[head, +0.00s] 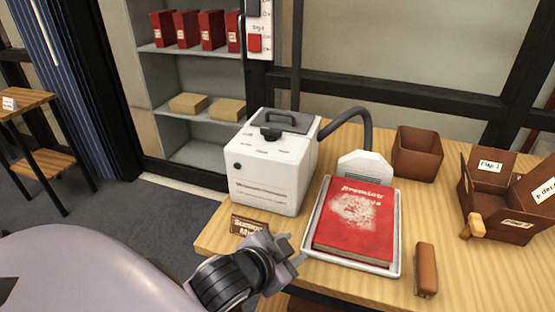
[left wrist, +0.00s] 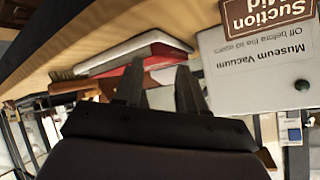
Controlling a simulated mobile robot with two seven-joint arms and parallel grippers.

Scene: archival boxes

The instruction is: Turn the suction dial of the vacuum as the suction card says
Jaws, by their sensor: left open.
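The white vacuum (head: 262,190) stands on the wooden table, with a dark knob (head: 270,133) on its top face near small printed labels too small to read. Its front also shows in the left wrist view (left wrist: 255,75), upside down, reading "Museum Vacuum" and "Off before the lid opens". The brown suction card (head: 249,226) lies at the table's front edge before the vacuum; in the left wrist view the card (left wrist: 268,14) reads "Suction Mid". My left gripper (head: 294,250) is open and empty, right of the card and apart from the knob. My right gripper is not in view.
A grey lid with a handle (head: 285,121) tops the vacuum; its hose (head: 350,112) arcs to a white nozzle (head: 365,167). A dusty red book (head: 355,222) lies in a white tray (head: 350,268). Brown boxes (head: 417,155) and a brown brush-like object (head: 427,270) stand right.

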